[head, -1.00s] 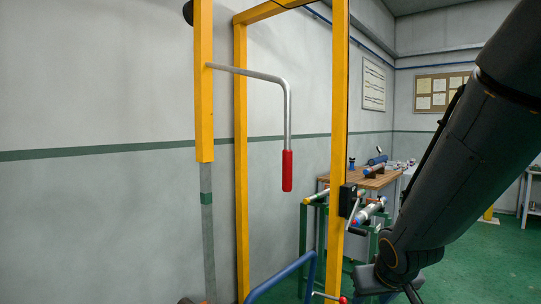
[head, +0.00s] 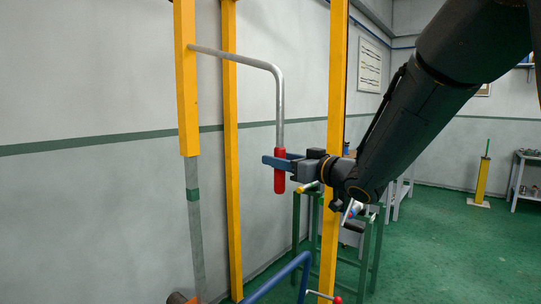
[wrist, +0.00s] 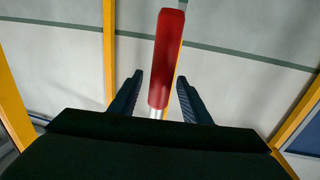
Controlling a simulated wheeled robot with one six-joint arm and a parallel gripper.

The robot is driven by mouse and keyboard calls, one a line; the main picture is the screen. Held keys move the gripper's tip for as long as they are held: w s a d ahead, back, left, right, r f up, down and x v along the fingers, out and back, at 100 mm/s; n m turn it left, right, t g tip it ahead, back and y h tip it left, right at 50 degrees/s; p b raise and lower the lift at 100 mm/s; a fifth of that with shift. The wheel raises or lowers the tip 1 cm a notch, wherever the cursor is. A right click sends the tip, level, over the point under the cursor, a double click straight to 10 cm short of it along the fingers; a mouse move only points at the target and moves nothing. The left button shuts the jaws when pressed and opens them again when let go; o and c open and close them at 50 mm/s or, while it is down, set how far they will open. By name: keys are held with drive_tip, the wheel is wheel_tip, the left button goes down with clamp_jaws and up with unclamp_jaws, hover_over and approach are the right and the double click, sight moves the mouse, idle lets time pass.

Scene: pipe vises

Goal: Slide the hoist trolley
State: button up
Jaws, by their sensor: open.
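A bent grey metal bar (head: 240,58) runs right from a yellow post and turns down to a red handle grip (head: 280,176). My gripper (head: 277,162) is at the red grip, with its blue fingers around it in the head view. In the wrist view the red grip (wrist: 166,62) stands between the two fingers of my gripper (wrist: 158,95). Gaps show on both sides, so the gripper is open. The trolley's upper part is out of view.
Yellow frame posts (head: 231,150) stand behind and beside the handle. A green stand (head: 325,240) is under my arm at the right. A blue curved tube (head: 285,275) rises at the bottom.

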drive_tip(key=shift+p+x, duration=0.45)
drive_tip(key=shift+x, duration=1.65)
drive_tip(key=shift+c, duration=0.4)
clamp_jaws()
